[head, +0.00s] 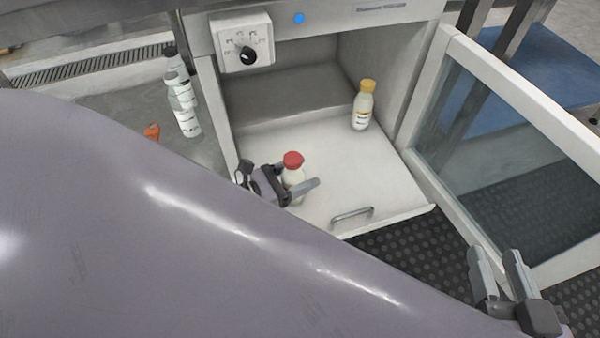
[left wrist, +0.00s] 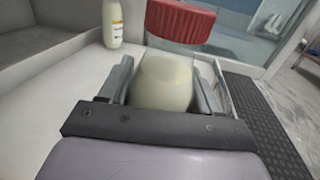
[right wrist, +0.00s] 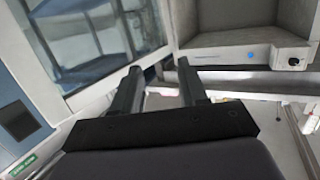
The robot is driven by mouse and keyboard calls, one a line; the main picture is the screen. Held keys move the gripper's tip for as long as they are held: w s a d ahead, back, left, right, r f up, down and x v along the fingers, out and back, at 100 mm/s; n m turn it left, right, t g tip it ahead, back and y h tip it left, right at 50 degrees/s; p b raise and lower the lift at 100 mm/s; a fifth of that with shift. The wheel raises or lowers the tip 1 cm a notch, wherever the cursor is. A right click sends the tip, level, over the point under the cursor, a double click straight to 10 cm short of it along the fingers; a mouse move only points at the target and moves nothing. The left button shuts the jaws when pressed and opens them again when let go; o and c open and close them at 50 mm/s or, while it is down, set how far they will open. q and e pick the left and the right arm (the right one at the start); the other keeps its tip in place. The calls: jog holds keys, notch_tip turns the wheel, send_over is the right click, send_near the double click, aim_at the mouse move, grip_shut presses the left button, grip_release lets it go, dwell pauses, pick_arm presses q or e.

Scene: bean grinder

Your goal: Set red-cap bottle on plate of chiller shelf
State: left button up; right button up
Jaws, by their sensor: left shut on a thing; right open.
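The red-cap bottle (head: 294,172) is pale, with a red lid, and is upright at the white pulled-out plate (head: 385,188) of the chiller shelf. My left gripper (head: 299,190) is shut on it. In the left wrist view the bottle (left wrist: 165,80) sits between the two fingers (left wrist: 163,88), with its red cap above them. I cannot tell whether its base touches the plate, since the gripper and arm hide it. My right gripper (head: 500,272) is open and empty at the lower right, beside the open door; its fingers also show in the right wrist view (right wrist: 160,90).
A yellow-cap bottle (head: 362,106) stands at the plate's back right. The glass door (head: 520,150) hangs open at the right. A dial box (head: 243,42) is at the upper left. White bottles (head: 184,105) stand on the left counter. The plate has a front handle (head: 352,214).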

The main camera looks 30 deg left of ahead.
pick_arm(q)
jog(key=o, duration=1.3)
jog(key=shift+f, duration=0.1)
jog(key=shift+c, duration=0.2)
jog(key=shift+s+a, duration=0.2)
jog(key=shift+s, duration=0.1)
jog(key=p+v, duration=0.2)
jog(key=v, duration=0.8)
jog(key=shift+s+a, duration=0.1)
jog(key=shift+s, duration=0.1)
jog(key=shift+s+a, duration=0.25)
jog(key=shift+s, duration=0.15)
pick_arm(e)
jog(key=shift+w+a+f+m+g, duration=0.3)
jog(key=shift+a+m+g, duration=0.15)
jog(key=shift+a, duration=0.2)
jog(key=shift+r, duration=0.1)
